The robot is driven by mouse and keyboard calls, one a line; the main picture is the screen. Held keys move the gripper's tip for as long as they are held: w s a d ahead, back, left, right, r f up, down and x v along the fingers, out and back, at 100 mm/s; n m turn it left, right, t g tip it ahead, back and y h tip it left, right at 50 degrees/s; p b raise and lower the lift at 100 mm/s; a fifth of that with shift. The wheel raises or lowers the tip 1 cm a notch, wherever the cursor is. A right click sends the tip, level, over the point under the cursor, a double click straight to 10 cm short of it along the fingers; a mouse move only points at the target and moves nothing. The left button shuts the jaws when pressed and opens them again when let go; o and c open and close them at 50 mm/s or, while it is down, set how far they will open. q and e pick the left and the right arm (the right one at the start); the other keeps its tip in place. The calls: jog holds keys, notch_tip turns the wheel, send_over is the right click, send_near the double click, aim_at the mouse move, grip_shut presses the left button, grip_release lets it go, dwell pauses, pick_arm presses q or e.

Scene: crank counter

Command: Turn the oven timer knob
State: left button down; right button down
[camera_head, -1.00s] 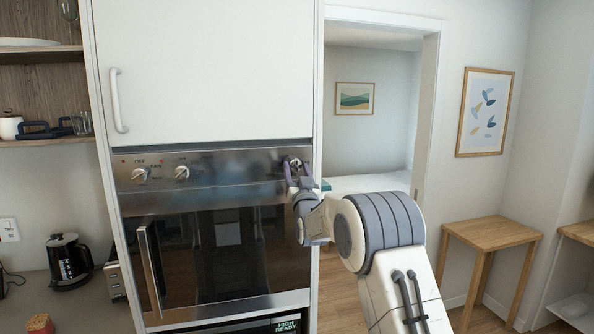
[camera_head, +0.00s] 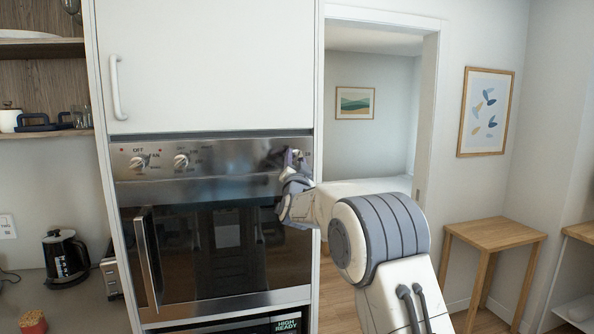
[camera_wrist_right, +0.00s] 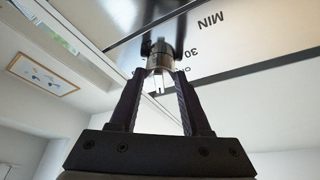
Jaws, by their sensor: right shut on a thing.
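The oven timer knob is the rightmost knob on the oven's steel control panel (camera_head: 225,158). In the right wrist view the knob (camera_wrist_right: 160,56) is a round metal cylinder with a dark mark on its face, and the printed "MIN" and "30" are beside it. My right gripper (camera_head: 293,160) is at the knob; its two dark fingers (camera_wrist_right: 161,75) are shut on the knob's sides. In the head view my fingers and wrist cover most of the knob. My left gripper is not in view.
Two other knobs, the left one (camera_head: 137,163) and the middle one (camera_head: 181,161), sit on the panel. The oven door handle (camera_head: 149,262) stands out at the left. A kettle (camera_head: 65,257) is on the left counter. A doorway and a wooden side table (camera_head: 492,232) are to the right.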

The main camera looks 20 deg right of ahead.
jog(key=m+h, duration=0.1)
jog(key=m, duration=0.1)
jog(key=shift+a+r+m+g, duration=0.1)
jog(key=shift+m+g, duration=0.2)
jog(key=shift+g, duration=0.1)
jog(key=m+g, duration=0.1)
jog(key=m, duration=0.2)
jog(key=shift+r+h+p, duration=0.2)
jog(key=shift+h+p, duration=0.1)
jog(key=shift+h, duration=0.1)
jog(key=m+p, duration=0.1)
jog(key=m+g+p, duration=0.1)
jog(key=m, duration=0.1)
jog(key=m+g+p, duration=0.1)
jog(key=m, duration=0.1)
jog(key=shift+r, duration=0.25)
jog(key=shift+m+g+p, duration=0.7)
jog(key=shift+m+p, duration=0.6)
jog(key=shift+m, duration=0.3)
jog(key=shift+f+y, duration=0.1)
jog(key=shift+y, duration=0.2)
jog(key=shift+c, duration=1.8)
grip_release()
jog(key=shift+s+a, duration=0.1)
